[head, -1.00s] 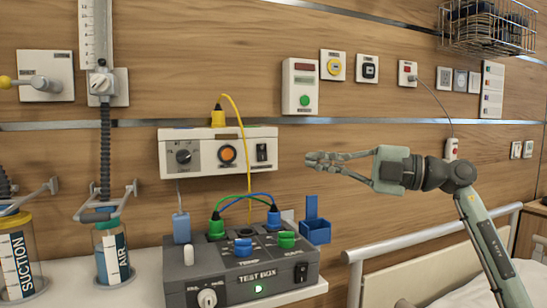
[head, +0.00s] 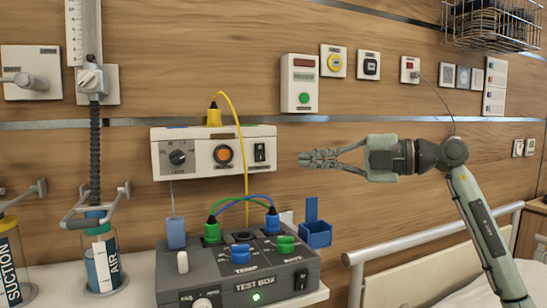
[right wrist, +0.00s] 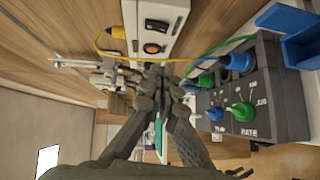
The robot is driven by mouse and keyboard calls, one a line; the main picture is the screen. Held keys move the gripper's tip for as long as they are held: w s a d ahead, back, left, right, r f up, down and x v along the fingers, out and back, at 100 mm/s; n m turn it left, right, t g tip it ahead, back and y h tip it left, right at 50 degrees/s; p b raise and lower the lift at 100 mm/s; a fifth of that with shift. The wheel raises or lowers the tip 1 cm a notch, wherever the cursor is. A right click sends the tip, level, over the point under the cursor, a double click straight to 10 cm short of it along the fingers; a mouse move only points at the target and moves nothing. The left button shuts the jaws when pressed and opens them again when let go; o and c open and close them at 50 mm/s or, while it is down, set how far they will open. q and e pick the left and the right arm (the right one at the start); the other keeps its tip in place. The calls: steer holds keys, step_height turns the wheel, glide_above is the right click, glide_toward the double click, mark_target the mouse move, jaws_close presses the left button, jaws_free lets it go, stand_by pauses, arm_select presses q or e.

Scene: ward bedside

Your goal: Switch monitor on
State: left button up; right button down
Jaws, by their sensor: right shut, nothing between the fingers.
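A white wall unit (head: 200,166) carries a black dial (head: 178,158), an orange button (head: 223,154) and a black rocker switch (head: 259,151). The unit also shows at the top of the right wrist view (right wrist: 172,42), with its rocker (right wrist: 157,25) and orange button (right wrist: 153,47). No label names it a monitor. My right gripper (head: 303,159) is shut and empty, its fingers pointing left. Its tips are just right of the unit's right edge in the head view; I cannot tell the depth gap. My left gripper is out of view.
A grey test box (head: 225,262) with a lit green lamp stands on the white shelf below, with plugged cables and a blue holder (head: 317,234). A yellow cable (head: 243,130) loops over the wall unit's front. A bed rail (head: 400,243) is at the lower right.

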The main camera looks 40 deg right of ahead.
mark_target(258, 160)
steer(key=x, duration=0.3)
steer(key=d+p+x, duration=0.1)
steer(key=x, duration=0.2)
steer(key=w+p+x, duration=0.1)
steer(key=x, duration=0.1)
steer(key=shift+w+d, duration=0.2)
steer(key=shift+w, duration=0.2)
steer(key=shift+w+d+f, duration=0.1)
steer(key=shift+w+f, duration=0.05)
steer(key=shift+w, duration=0.3)
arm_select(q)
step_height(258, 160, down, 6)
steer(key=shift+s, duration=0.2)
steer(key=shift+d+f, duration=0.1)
arm_select(e)
steer(key=shift+w+f, duration=0.1)
steer(key=shift+f, duration=0.05)
steer(key=shift+w+d+t, duration=0.1)
steer(key=shift+w+t, duration=0.1)
steer(key=shift+t, duration=0.1)
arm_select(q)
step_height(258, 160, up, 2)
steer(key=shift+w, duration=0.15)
arm_select(e)
steer(key=shift+f, duration=0.1)
